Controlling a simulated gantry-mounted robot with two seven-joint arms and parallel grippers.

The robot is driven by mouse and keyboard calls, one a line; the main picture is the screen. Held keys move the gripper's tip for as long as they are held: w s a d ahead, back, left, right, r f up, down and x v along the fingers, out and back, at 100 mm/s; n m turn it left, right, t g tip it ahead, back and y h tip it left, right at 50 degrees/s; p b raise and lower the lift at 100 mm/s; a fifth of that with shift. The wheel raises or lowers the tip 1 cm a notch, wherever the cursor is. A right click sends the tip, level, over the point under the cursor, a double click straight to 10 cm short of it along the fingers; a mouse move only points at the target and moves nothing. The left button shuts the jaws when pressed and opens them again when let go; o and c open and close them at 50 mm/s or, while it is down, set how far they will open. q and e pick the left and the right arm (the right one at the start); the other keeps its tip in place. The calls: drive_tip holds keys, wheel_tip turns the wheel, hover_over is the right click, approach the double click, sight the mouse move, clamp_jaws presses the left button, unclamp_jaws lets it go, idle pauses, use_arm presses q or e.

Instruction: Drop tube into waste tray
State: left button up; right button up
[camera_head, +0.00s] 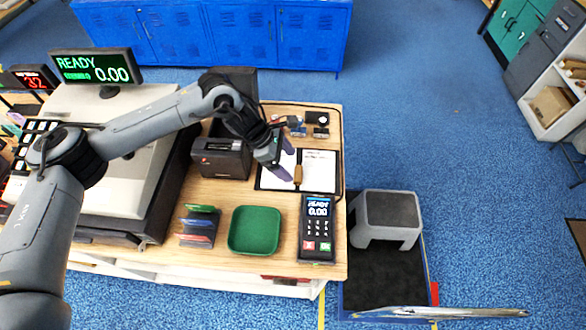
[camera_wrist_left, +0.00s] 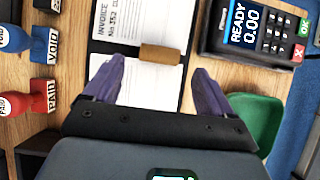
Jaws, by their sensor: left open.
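A short brown cardboard tube (camera_head: 298,174) lies on the open black invoice folder (camera_head: 262,182), near its middle. It also shows in the left wrist view (camera_wrist_left: 161,54). The green tray (camera_head: 254,246), empty, sits on the wooden counter nearer the front; part of it shows at the right of the left wrist view (camera_wrist_left: 266,125). My left gripper (camera_head: 284,172) is open and empty over the folder. In the left wrist view its purple fingers (camera_wrist_left: 159,68) point toward the tube, one on each side, with the tube just ahead between their tips. My right gripper is out of view.
A card terminal (camera_head: 318,230) stands right of the tray, and a small rack of coloured cards (camera_head: 199,226) left of it. A black printer (camera_head: 221,158) is left of the folder. Stamps (camera_wrist_left: 43,90) lie beyond the folder. A grey step stool (camera_head: 386,218) stands beside the counter.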

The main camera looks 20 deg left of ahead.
use_arm(q)
drive_tip(key=b+v, duration=0.1)
drive_tip(key=v, duration=0.6)
drive_tip(key=shift+s+r, duration=0.1)
